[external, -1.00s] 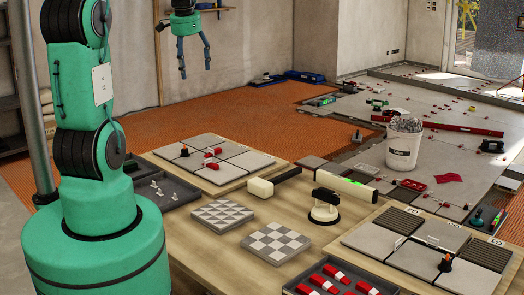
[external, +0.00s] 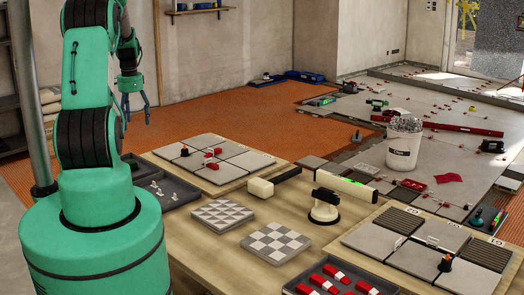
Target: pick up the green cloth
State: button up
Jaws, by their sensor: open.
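I see no green cloth that I can make out in the external view. My gripper (external: 136,112) hangs in the air at the upper left, fingers pointing down, open and empty. It is far from the red cloth, with the table and bucket between them in the picture.
The wooden table (external: 240,232) holds tiles, a mallet (external: 274,183), a suction cup (external: 325,207) and a level (external: 346,186). A tray of red wedges (external: 335,278) sits at the front edge. A white bucket (external: 402,147) stands beyond. The orange floor (external: 240,110) is mostly clear.

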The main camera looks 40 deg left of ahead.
jog(key=s+a+f, duration=0.1)
jog(key=a+f, duration=0.1)
jog(key=s+a+f, duration=0.1)
jog(key=f, duration=0.1)
jog(key=shift+s, duration=0.3)
notch_tip(320, 180, down, 9)
jog(key=shift+r, duration=0.2)
dwell(0.4)
jog(key=shift+f, duration=0.15)
jog(key=shift+s+f, duration=0.2)
jog(key=shift+f, duration=2.25)
